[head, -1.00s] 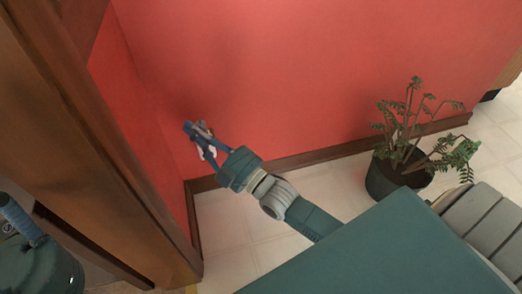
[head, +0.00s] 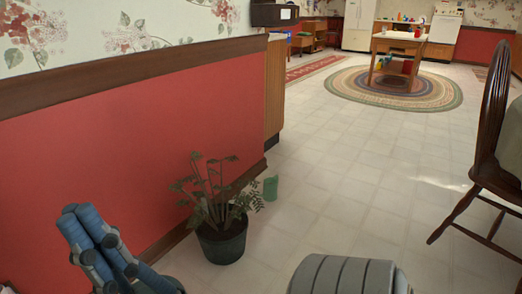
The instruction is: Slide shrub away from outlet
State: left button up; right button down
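The shrub is a leafy potted plant (head: 222,240) in a dark green pot. It stands upright on the tile floor close to the red wall, left of centre in the head view. No outlet shows on the visible part of the wall.
A small green object (head: 270,188) stands on the floor just behind the plant. A wooden chair (head: 490,150) is at the right. A round braided rug (head: 345,85) with a kitchen cart (head: 398,46) lies farther back. The tile floor (head: 350,185) between is clear.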

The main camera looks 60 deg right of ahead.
aim_at(220, 228)
jog(key=i+l+z, duration=0.15)
jog(key=z, duration=0.35)
jog(key=i+l+z, duration=0.25)
jog(key=z, duration=0.25)
jog(key=i+l+z, duration=0.15)
jog(key=z, duration=0.3)
jog(key=i+l, duration=0.1)
jog(key=i, duration=0.75)
